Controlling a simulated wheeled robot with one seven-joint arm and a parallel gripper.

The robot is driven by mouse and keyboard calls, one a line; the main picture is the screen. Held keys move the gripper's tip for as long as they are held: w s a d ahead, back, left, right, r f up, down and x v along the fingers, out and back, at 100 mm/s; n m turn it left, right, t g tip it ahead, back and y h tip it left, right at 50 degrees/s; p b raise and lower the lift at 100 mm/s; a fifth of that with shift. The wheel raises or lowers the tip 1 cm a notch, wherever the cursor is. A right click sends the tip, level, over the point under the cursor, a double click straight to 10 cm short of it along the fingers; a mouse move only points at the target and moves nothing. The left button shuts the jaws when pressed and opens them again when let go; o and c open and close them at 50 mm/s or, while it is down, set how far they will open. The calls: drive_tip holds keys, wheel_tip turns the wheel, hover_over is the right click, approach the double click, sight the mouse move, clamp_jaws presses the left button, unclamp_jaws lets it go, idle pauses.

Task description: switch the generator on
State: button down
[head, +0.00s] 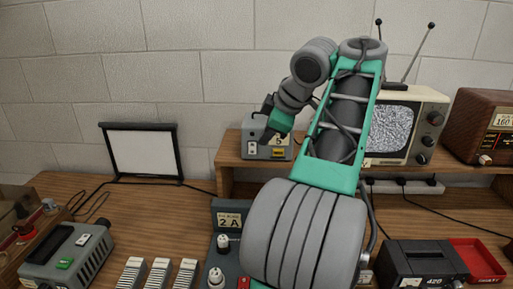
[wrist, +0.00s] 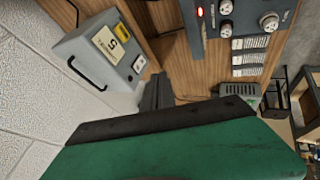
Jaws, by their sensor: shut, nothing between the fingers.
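No readable label says "generator", so I cannot tell for certain which device it is. A grey box (head: 256,150) with a "5" label, a white switch plate and a yellow tag stands on the raised wooden shelf. It also shows in the wrist view (wrist: 88,60), with a black handle. A dark panel marked 2A (head: 229,219) with round white knobs stands on the bench; in the wrist view (wrist: 212,22) a red lamp on it is lit. My gripper (head: 268,133) is shut and empty, in front of the "5" box; its fingers (wrist: 157,92) show in the wrist view. Contact cannot be told.
A television (head: 405,120) showing static and a brown radio (head: 487,125) stand to the right. A grey device with a green button (head: 66,258) is front left, near white switches (head: 158,272). Cables cross the bench.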

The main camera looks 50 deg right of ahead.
sight(254, 150)
drive_tip(key=w+d+f+b, duration=0.1)
drive_tip(key=w+f, duration=0.1)
drive_tip(key=w+d+f+b, duration=0.2)
drive_tip(key=w+f, duration=0.1)
drive_tip(key=w+d+f+b, duration=0.1)
drive_tip(key=w+f, duration=0.2)
drive_tip(key=shift+d+f+b, duration=0.15)
drive_tip(key=shift+f+b, duration=0.1)
drive_tip(key=shift+b, duration=0.05)
drive_tip(key=shift+f+b, duration=0.3)
drive_tip(key=shift+b, duration=0.3)
drive_tip(key=shift+w+d+b, duration=0.1)
drive_tip(key=shift+d+b, duration=0.05)
drive_tip(key=shift+b, duration=0.35)
drive_tip(key=shift+r+p, duration=1.15)
drive_tip(key=shift+p, duration=0.1)
drive_tip(key=shift+f, duration=0.1)
